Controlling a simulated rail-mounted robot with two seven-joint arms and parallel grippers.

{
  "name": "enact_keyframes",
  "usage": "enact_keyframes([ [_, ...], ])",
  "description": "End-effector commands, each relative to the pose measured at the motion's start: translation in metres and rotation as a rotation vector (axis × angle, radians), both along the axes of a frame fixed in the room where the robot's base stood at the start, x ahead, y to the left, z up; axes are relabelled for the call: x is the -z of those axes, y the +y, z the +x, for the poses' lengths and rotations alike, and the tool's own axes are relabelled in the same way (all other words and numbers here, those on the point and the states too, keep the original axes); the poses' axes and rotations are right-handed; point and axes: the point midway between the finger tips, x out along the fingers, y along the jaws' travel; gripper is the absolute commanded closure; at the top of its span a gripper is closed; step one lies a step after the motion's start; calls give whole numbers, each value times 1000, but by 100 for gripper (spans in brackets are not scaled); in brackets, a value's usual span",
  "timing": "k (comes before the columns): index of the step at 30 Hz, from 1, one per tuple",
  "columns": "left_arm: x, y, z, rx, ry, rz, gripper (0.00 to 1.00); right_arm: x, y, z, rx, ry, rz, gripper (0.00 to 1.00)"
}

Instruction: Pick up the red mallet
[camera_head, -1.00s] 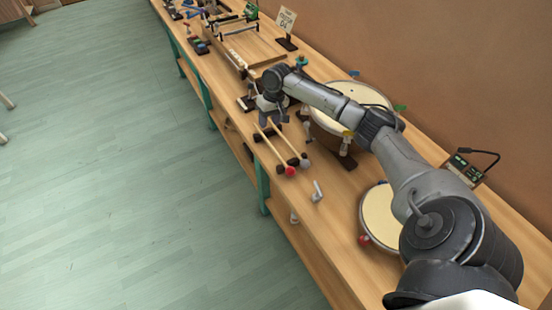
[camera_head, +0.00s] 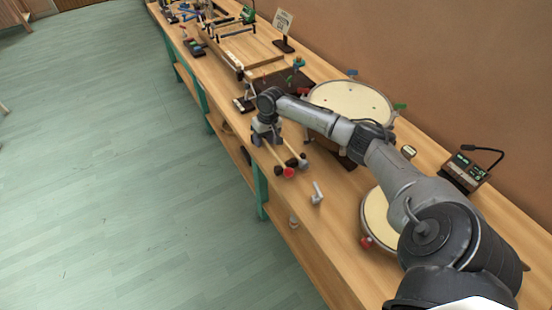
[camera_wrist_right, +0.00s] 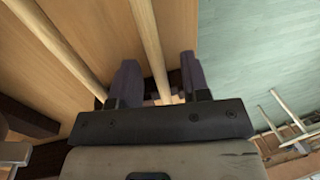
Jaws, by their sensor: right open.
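The red mallet, with a round red head (camera_head: 289,173) and a pale wooden handle, lies near the bench's floor-side edge. A second mallet with a dark grey head (camera_head: 303,162) lies beside it. My right gripper (camera_head: 266,138) is low over the handles and hides their far parts. In the right wrist view, the right gripper (camera_wrist_right: 160,75) is open, with a pale handle (camera_wrist_right: 150,40) running between its fingers. This is the handle nearer the floor, which matches the red mallet. The other handle (camera_wrist_right: 58,45) lies outside the fingers. No mallet head shows there. My left gripper is out of view.
A large drum (camera_head: 350,100) stands beyond my right forearm, and a smaller drum (camera_head: 380,215) lies nearer, partly behind the arm. A small grey object (camera_head: 317,194) lies close to the mallet heads. A control box with a bent stalk (camera_head: 465,172) stands by the wall.

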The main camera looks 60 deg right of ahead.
Motion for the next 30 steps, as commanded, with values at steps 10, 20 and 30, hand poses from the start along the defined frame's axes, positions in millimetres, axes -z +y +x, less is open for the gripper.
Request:
enact_keyframes([
  [10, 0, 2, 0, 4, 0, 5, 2, -1, 0, 0, 0, -1, -1, 74],
  [20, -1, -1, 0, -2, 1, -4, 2, -1, 0, 0, 0, -1, -1, 100],
  [30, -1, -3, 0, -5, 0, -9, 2, -2, 0, 0, 0, -1, -1, 100],
])
